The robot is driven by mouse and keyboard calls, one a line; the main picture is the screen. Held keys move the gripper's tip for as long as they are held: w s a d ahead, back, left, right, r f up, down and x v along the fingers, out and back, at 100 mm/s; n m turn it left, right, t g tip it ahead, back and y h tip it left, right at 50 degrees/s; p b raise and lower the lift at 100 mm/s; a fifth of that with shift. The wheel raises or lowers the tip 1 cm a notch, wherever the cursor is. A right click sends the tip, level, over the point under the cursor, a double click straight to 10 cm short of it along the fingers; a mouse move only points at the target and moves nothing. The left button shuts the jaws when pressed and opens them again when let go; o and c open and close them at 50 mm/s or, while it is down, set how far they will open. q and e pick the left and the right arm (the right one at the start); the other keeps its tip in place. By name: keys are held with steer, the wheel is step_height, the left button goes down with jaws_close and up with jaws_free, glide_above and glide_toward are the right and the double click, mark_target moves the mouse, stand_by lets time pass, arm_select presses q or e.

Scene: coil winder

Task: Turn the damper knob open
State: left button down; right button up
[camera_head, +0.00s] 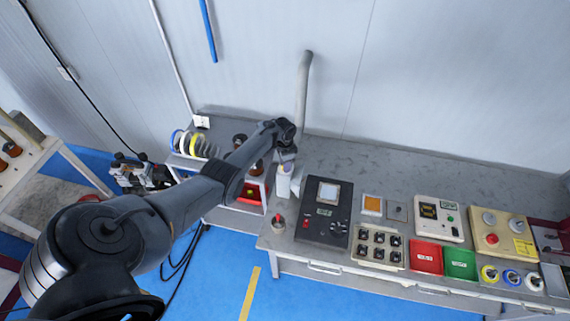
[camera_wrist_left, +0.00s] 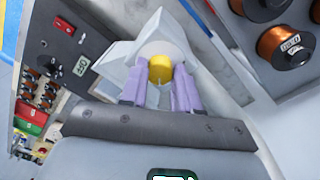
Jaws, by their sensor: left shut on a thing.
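The damper knob (camera_wrist_left: 161,69) is yellow and sits on a pale grey-white duct piece (camera_wrist_left: 147,28) in the left wrist view. My left gripper (camera_wrist_left: 159,92) has its two purple fingers on either side of the knob and is shut on it. In the head view my left gripper (camera_head: 286,164) is at the foot of the grey pipe (camera_head: 303,90), at the left end of the bench, above a whitish part (camera_head: 283,188). The knob is hidden there by my arm. My right gripper is in neither view.
A dark control panel (camera_head: 325,212) stands just right of my gripper, with a red-topped button (camera_head: 278,223) in front. Coloured reels (camera_head: 194,145) sit to the left. Copper wire spools (camera_wrist_left: 285,46) are close on the right in the wrist view. The bench's rear strip is clear.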

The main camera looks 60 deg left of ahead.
arm_select(q)
steer(key=c, duration=0.8)
jaws_free()
step_height(320, 180, up, 11)
steer(key=p, duration=0.2)
steer(key=shift+a, duration=0.25)
steer(key=shift+f, duration=0.1)
